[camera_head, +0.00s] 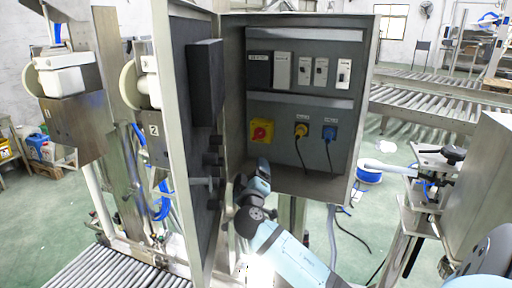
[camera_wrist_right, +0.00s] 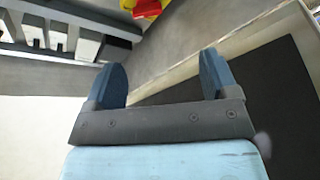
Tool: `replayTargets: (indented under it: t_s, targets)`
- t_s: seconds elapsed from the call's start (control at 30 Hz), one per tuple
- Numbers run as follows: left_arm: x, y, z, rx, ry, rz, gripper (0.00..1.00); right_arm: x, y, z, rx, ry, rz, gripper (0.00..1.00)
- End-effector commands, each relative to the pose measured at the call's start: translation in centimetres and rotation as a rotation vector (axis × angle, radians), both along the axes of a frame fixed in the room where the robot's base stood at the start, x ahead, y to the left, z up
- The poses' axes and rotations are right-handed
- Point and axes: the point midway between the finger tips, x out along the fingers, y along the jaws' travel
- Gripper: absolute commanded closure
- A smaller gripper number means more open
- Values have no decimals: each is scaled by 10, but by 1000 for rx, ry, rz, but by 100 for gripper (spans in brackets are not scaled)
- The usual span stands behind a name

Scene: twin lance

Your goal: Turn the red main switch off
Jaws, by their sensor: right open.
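The red main switch (camera_head: 261,131) is a red knob on a yellow plate, low on the left of the panel inside the open grey cabinet (camera_head: 365,75). Its knob position is too small to tell. The red knob also shows at the top edge of the right wrist view (camera_wrist_right: 147,8), partly cut off. My right gripper (camera_head: 263,165) is just below the switch and apart from it. In the right wrist view its two blue fingers (camera_wrist_right: 162,80) are spread with nothing between them. My left gripper is not in view.
The open cabinet door (camera_head: 180,130) stands close left of my right arm, with dark fittings on its inner face. A yellow plug (camera_head: 301,129) and a blue plug (camera_head: 329,132) with hanging cables are right of the switch. A row of breakers (camera_head: 320,71) sits above.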

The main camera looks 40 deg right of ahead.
Motion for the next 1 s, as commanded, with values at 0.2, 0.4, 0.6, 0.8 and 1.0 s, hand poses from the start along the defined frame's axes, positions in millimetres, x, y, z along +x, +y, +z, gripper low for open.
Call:
replayTargets:
  t_s: [0.2, 0.4, 0.6, 0.8, 1.0]
  targets:
    - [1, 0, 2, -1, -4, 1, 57, 8, -17, 21, -26, -40, -40, 20]
    - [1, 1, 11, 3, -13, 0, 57, 34, -44, 32, -27, -37, -39, 20]
    - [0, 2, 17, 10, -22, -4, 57, 62, -73, 43, -26, -35, -39, 20]
    - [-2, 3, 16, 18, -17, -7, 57, 83, -94, 49, -23, -34, -38, 20]
    - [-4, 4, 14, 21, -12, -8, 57, 91, -102, 51, -22, -35, -36, 20]
